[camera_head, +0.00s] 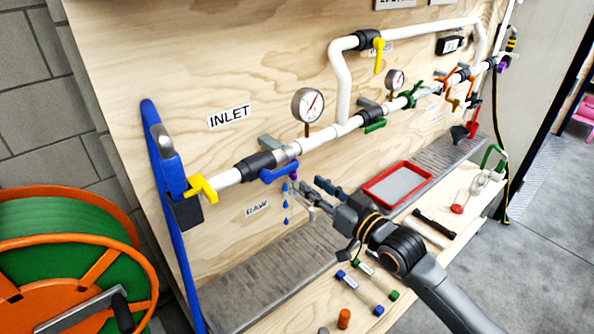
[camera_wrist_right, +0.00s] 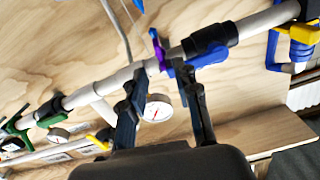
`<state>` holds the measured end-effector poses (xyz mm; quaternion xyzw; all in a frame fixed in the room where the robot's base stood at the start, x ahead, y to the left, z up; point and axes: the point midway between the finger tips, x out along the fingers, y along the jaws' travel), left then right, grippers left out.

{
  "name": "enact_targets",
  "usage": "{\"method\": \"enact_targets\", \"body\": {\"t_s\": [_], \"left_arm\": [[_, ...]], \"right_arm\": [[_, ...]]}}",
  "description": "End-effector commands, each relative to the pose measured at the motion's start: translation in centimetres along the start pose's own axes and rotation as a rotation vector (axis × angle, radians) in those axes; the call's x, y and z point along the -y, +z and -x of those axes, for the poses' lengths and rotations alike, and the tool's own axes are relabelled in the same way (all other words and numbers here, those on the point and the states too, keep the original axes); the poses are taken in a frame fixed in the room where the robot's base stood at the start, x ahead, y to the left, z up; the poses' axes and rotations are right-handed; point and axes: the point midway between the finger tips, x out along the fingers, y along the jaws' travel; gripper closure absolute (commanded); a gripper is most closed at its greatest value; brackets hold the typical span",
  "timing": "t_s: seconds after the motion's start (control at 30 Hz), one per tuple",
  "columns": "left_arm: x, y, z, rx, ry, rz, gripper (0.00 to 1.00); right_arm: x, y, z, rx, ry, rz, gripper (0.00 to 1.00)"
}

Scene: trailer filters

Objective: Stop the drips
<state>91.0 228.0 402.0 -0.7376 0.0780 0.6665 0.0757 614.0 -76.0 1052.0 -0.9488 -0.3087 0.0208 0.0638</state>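A white pipe (camera_head: 316,139) runs across the plywood board. Near the INLET label (camera_head: 229,117) it carries a black valve body (camera_head: 256,164) with a blue lever (camera_head: 279,173). A small purple part (camera_head: 293,174) sits at the pipe beside the lever; it also shows in the right wrist view (camera_wrist_right: 157,48). My right gripper (camera_head: 312,194) is just below and right of the purple part. In the right wrist view its fingers (camera_wrist_right: 164,76) are apart, with nothing seen held. My left gripper is out of view.
Pressure gauges (camera_head: 307,104) and several coloured valve levers line the pipe to the right. A red tray (camera_head: 397,184) and small coloured-ended tools (camera_head: 360,292) lie on the bench. An orange-and-green hose reel (camera_head: 75,255) stands at the left.

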Motion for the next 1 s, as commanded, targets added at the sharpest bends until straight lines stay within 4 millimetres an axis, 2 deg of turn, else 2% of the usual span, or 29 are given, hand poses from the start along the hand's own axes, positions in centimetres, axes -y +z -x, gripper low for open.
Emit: {"method": "enact_targets", "body": {"t_s": [0.1, 0.3, 0.5, 0.77, 0.93, 1.0], "left_arm": [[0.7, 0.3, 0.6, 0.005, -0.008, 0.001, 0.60], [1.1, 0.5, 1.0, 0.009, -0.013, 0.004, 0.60], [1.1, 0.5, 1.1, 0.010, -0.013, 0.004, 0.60], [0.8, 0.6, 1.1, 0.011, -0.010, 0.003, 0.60], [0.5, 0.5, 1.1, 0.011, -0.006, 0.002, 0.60], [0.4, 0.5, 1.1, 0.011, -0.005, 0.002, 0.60]], "right_arm": [[0.0, -0.3, -2.6, -0.002, 0.000, -0.001, 0.69], [0.0, -0.1, -5.7, 0.000, 0.001, 0.000, 0.69], [0.0, 0.0, -6.9, 0.001, 0.001, 0.000, 0.69], [0.0, 0.1, -7.0, 0.000, 0.001, 0.001, 0.69], [-0.1, 0.1, -6.9, 0.001, 0.001, 0.001, 1.00], [-0.1, 0.1, -6.9, 0.001, 0.001, 0.001, 1.00]]}}
